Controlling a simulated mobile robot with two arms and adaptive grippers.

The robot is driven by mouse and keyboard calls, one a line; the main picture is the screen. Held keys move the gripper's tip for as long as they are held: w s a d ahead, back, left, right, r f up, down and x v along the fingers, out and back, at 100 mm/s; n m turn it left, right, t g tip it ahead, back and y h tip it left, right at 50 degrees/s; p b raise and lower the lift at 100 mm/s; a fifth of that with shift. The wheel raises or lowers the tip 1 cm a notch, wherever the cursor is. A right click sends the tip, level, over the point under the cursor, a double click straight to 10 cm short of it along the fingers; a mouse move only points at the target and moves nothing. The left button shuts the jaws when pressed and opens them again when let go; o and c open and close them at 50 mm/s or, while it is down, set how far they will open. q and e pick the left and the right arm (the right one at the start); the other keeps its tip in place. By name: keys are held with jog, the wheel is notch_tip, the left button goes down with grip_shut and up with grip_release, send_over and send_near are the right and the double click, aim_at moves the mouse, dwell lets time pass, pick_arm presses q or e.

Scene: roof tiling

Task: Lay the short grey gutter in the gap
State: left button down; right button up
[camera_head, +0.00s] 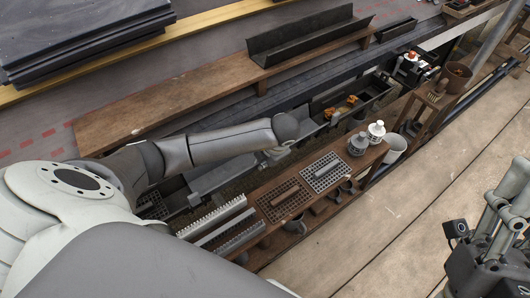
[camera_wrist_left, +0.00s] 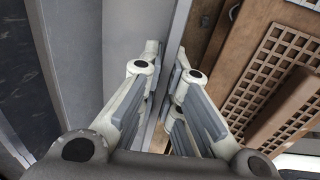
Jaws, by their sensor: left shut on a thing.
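The short grey gutter (camera_head: 222,174) shows in the head view in the line of dark gutters, partly hidden by my left arm. My left gripper (camera_head: 276,154) is at its near edge, its fingers small and partly hidden. In the left wrist view the left gripper (camera_wrist_left: 165,88) is shut on the upright wall of the grey gutter (camera_wrist_left: 78,50), one finger on each side. Dark gutter lengths lie at both ends, one at the left (camera_head: 152,205) and one with orange leaves (camera_head: 340,108). I cannot tell whether the grey gutter rests in the gap. My right gripper (camera_head: 505,205) is at the right edge, partly cut off.
A plank shelf (camera_head: 283,178) runs in front, with a brown grate (camera_head: 284,200), a light grate (camera_head: 325,171), white-topped pots (camera_head: 376,131) and comb-like strips (camera_head: 215,216). A dark trough (camera_head: 305,38) sits on the board behind.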

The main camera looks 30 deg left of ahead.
pick_arm(q)
jog(key=c, duration=1.5)
grip_release()
jog(key=shift+c, duration=0.2)
jog(key=o, duration=0.4)
